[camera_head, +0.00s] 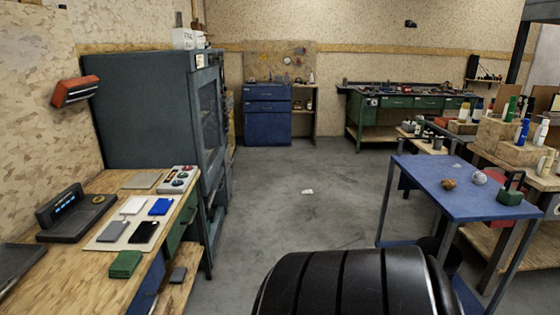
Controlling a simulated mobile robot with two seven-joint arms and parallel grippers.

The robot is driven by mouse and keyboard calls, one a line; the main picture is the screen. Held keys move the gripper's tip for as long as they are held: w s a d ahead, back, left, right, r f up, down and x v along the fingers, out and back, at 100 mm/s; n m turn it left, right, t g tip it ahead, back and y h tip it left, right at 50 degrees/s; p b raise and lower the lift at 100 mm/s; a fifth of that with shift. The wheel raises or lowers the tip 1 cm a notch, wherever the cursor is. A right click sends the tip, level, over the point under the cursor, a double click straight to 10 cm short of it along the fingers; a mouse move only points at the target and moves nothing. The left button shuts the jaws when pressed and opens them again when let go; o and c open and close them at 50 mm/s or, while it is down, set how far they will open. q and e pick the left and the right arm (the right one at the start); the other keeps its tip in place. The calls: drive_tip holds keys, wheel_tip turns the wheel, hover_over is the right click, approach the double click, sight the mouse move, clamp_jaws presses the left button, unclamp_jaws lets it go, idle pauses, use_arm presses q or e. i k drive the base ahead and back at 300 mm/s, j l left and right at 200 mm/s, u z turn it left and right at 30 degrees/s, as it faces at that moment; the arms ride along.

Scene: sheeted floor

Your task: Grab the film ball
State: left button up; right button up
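A small whitish, crumpled-looking ball (479,177), which looks like the film ball, rests on top of the blue table (425,178) at the right. It sits near the table's far side. A brown-orange lump (448,184) lies to its left, apart from it. A dark green block-like item (510,197) stands to its right, nearer the table's right edge. Neither of my grippers shows in the head view.
A wooden bench (85,285) with flat items and a control box stands at the left, beside a grey cabinet (140,110). Cardboard boxes and bottles crowd the right behind the blue table. Grey floor (300,225) is open mid-view, with one small white scrap (307,192). A black ribbed shape fills the bottom centre.

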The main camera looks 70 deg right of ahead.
sight(478, 177)
drive_tip(key=z, duration=1.45)
